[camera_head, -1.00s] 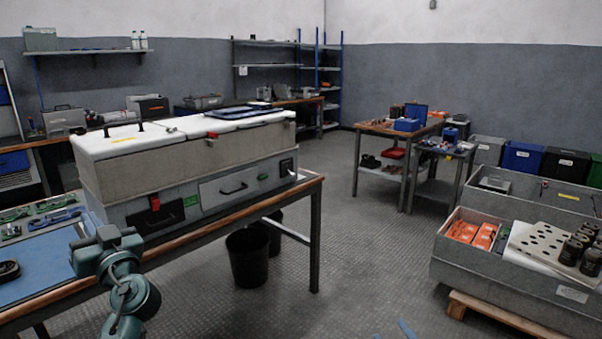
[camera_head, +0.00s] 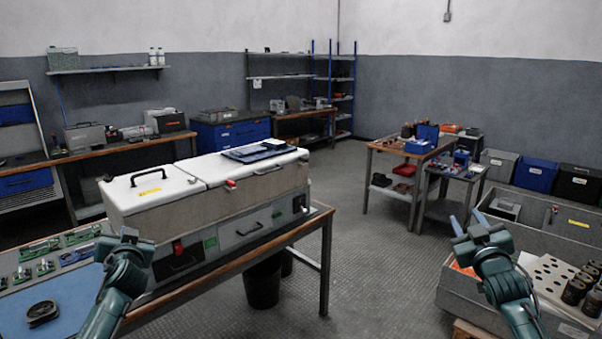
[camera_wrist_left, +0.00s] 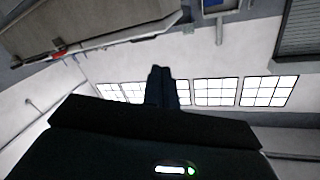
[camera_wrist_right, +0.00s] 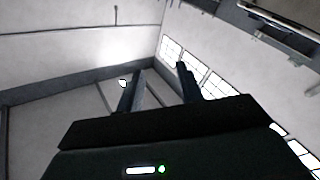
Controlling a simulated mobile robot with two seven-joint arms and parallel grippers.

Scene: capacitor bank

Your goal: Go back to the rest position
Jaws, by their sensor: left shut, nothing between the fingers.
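My left gripper (camera_head: 128,238) is raised in front of the workbench, at the near left corner of the white-lidded grey case. In the left wrist view its fingers (camera_wrist_left: 160,75) are together with nothing between them. My right gripper (camera_head: 463,224) is raised at the right, in front of the grey crate. Its two blue fingers stand apart and empty, and the gap also shows in the right wrist view (camera_wrist_right: 160,80). Both wrist views look toward walls and windows.
The grey case (camera_head: 210,195) with white lids stands on the wood-edged bench. A blue mat (camera_head: 75,305) with a black ring (camera_head: 42,312) and green boards is at left. A grey crate (camera_head: 560,245) with a perforated white tray is at right. The floor (camera_head: 380,270) between is clear.

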